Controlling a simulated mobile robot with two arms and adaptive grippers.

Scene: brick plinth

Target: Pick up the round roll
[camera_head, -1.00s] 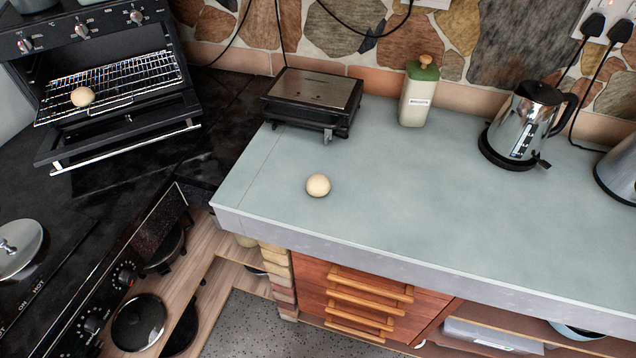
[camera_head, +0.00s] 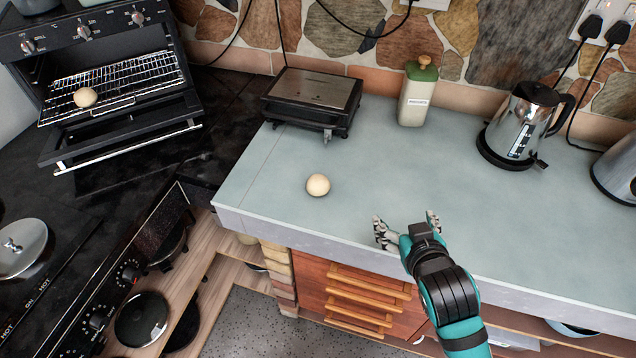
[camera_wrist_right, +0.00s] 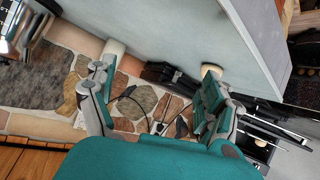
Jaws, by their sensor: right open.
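A pale round roll (camera_head: 318,185) sits on the grey-blue counter (camera_head: 250,190) near its left end. It also shows in the right wrist view (camera_wrist_right: 211,70), partly covered by one finger. A second round roll (camera_head: 85,97) lies on the wire rack of the open oven, and it is small in the wrist view (camera_wrist_right: 261,143). My right gripper (camera_head: 408,222) is over the counter's front edge, to the right of and nearer than the counter roll. Its fingers are spread, with nothing between them, apart from the roll. My left gripper is not in view.
A black toaster-like appliance (camera_head: 313,98) stands behind the counter roll. A green-lidded canister (camera_head: 416,95) and a steel kettle (camera_head: 518,125) stand along the back. The oven door (camera_head: 125,145) hangs open at left. The counter around the roll is clear.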

